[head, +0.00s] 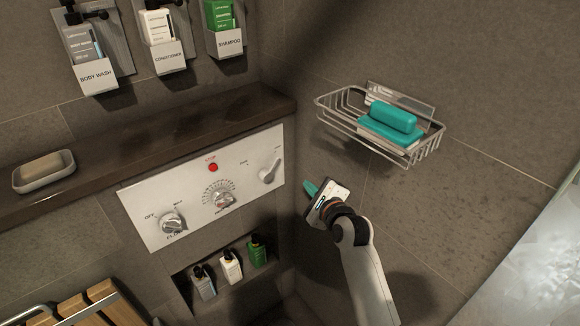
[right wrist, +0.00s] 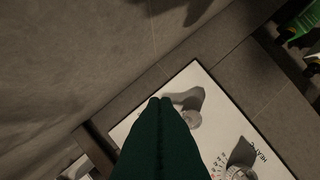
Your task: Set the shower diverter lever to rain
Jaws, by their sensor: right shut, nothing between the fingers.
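The control panel (head: 150,225) is a white plate on the tiled wall. The diverter lever (head: 269,173) is a small grey lever near its right end, with its handle tilted up to the right. The labels around it are too small to read surely. My right gripper (head: 308,187) is shut and empty, to the right of the lever and just off the panel's right end. In the right wrist view its dark green fingers (right wrist: 160,103) are together, and the lever (right wrist: 188,104) shows just beyond the tips. Whether they touch is unclear. My left gripper is not in view.
A flow knob (head: 172,223), a dial (head: 222,199) and a red stop button (head: 213,167) are on the panel. A dark ledge (head: 160,145) runs above it. A wire basket (head: 335,117) with teal soap hangs upper right. Small bottles (head: 231,266) stand in a niche below.

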